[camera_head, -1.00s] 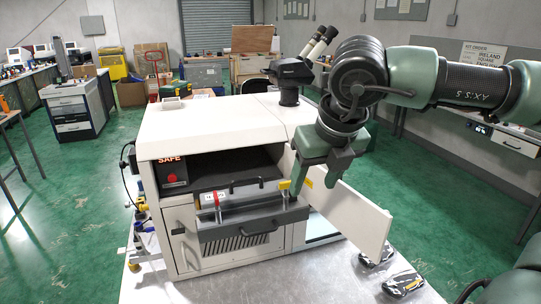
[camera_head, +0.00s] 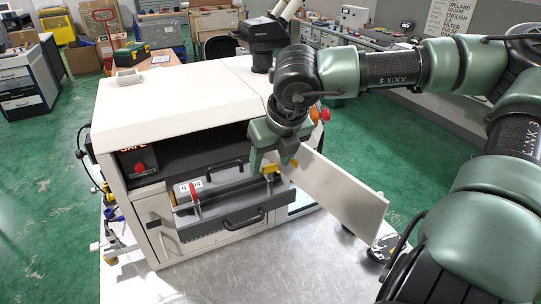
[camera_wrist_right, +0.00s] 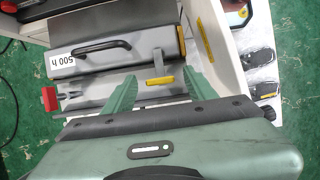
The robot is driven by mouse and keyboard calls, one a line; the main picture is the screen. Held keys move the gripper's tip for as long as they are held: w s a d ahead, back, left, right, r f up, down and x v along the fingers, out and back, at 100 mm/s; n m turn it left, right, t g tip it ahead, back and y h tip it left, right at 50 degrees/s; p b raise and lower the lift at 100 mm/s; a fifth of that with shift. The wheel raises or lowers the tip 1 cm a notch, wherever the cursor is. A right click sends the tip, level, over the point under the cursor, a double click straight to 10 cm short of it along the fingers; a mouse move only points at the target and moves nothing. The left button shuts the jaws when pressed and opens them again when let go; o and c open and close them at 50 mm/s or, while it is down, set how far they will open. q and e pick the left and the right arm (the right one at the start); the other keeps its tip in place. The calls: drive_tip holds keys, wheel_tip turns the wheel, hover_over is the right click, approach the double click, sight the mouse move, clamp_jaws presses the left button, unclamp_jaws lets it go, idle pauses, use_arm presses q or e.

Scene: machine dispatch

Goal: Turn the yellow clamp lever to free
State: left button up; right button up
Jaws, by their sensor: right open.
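The yellow clamp lever (camera_head: 270,169) sits at the right end of the drawer-like fixture in the white machine's open front. In the right wrist view the lever (camera_wrist_right: 160,81) lies crosswise on a grey upright post. My right gripper (camera_head: 273,160) is open over it, pointing down. In the wrist view its two green fingers (camera_wrist_right: 160,92) stand on either side of the lever, with a gap at each side. A red clamp lever (camera_head: 194,194) is at the fixture's left end, also in the wrist view (camera_wrist_right: 49,98). My left gripper is not in view.
The machine's open white door (camera_head: 345,195) stands just right of the gripper. A black drawer handle (camera_head: 244,219) juts out below the levers. The machine's white top (camera_head: 180,95) is above. The metal table (camera_head: 235,275) in front is mostly bare.

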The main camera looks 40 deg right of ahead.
drive_tip(key=shift+f, duration=0.2)
drive_tip(key=shift+c, duration=0.9)
clamp_jaws()
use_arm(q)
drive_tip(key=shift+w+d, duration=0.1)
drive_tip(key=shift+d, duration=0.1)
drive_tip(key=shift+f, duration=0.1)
